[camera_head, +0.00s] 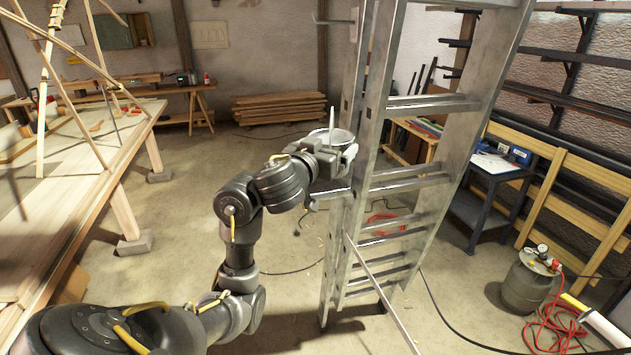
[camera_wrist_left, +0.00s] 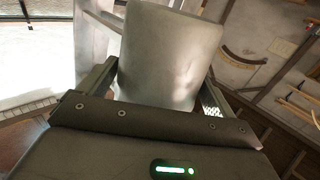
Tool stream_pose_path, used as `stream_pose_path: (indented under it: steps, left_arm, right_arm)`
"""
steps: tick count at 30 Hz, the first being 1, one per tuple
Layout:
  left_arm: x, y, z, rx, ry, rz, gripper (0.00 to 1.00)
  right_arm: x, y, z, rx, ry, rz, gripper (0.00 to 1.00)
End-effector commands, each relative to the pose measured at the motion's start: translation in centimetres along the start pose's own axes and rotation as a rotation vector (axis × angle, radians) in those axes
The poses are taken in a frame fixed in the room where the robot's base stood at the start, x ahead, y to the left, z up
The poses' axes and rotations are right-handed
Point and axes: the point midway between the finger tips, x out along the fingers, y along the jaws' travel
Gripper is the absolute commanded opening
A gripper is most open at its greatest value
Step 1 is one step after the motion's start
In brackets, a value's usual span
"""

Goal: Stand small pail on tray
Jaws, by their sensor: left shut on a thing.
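A small pale grey pail (camera_head: 341,136) is at the end of my left arm in the head view, next to the ladder's left rail. In the left wrist view the pail (camera_wrist_left: 170,55) fills the space between the two fingers. My left gripper (camera_head: 334,152) is shut on it and holds it in the air. A thin light stick rises at the pail's rim. A narrow grey ledge (camera_head: 328,195) juts from the ladder just below the gripper; I cannot tell whether it is the tray. My right gripper is in neither view.
A tall metal stepladder (camera_head: 405,183) stands close to the gripper's right. A gas cylinder (camera_head: 528,285) with red hose and a blue-grey cart (camera_head: 480,205) stand at right. Cables cross the open floor.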

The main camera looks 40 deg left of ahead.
Motion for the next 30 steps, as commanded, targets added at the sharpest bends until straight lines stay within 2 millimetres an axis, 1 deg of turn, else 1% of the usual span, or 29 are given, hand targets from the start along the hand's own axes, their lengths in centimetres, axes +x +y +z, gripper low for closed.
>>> stream_pose_path:
  steps: [1, 4, 7, 11, 12, 14, 17, 18, 20, 22, 24, 27, 30]
  left_arm:
    - [0.0, -0.1, -0.1, 0.001, 0.001, -0.002, 0.64]
    - [0.1, -0.1, 0.0, -0.002, 0.0, -0.003, 0.64]
    - [0.7, -0.4, 0.8, -0.003, -0.001, -0.003, 0.64]
    - [2.4, -1.2, 2.2, -0.005, 0.0, -0.002, 0.64]
    - [3.1, -1.6, 2.7, -0.005, -0.001, -0.001, 0.64]
    - [4.1, -2.1, 3.3, -0.004, -0.001, -0.002, 0.64]
    - [6.4, -3.3, 4.5, -0.003, -0.004, -0.003, 0.64]
    - [7.3, -3.7, 4.5, -0.001, -0.006, -0.001, 0.64]
    - [8.6, -4.4, 5.2, 0.0, -0.007, -0.003, 0.64]
    - [9.5, -4.8, 6.5, 0.0, -0.008, -0.002, 0.64]
    - [10.4, -5.2, 7.2, 0.001, -0.006, 0.0, 0.64]
    - [11.2, -5.7, 8.3, 0.0, -0.003, -0.003, 0.64]
    - [11.7, -5.9, 8.8, -0.001, -0.002, 0.0, 0.64]
  right_arm:
    - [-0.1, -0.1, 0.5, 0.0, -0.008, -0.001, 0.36]
    - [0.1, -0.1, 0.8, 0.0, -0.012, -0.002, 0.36]
    - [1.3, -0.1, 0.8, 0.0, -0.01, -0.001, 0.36]
    - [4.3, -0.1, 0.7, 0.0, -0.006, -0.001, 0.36]
    - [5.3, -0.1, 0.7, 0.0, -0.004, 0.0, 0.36]
    - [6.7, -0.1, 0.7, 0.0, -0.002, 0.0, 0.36]
    - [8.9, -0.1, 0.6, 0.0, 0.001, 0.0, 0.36]
    - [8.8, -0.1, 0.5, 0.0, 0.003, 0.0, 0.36]
    - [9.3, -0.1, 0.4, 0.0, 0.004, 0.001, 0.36]
    - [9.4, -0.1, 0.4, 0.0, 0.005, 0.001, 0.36]
    - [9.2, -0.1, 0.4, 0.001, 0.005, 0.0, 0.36]
    - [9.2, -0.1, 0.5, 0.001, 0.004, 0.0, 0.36]
    - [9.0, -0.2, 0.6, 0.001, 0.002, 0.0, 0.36]
